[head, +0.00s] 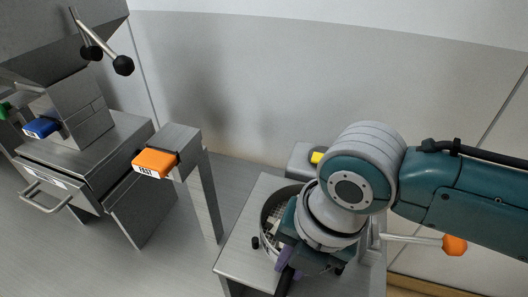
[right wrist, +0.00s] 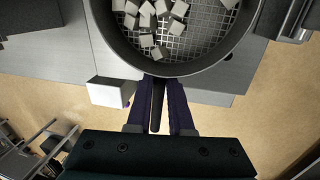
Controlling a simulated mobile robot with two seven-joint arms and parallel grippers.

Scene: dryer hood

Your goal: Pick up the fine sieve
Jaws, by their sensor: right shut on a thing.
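The sieve (head: 266,212) is a round dark metal pan with a mesh floor, at the near end of a steel stand in the head view. In the right wrist view the sieve (right wrist: 178,67) fills the top, with several pale cubes (right wrist: 148,22) on its mesh. My right gripper (head: 284,264) hangs over its near side, partly hiding it. In the right wrist view the purple fingers of the right gripper (right wrist: 159,98) are shut on the dark sieve handle (right wrist: 157,108), one on each side. I cannot tell whether the sieve is lifted off the stand. My left gripper is out of view.
The steel stand (head: 235,252) is under the sieve. An orange FAST block (head: 155,163) sits on a steel post to its left. A steel machine with a drawer (head: 60,185) stands further left. An orange-tipped lever (head: 453,244) is at right. Bare bench lies between.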

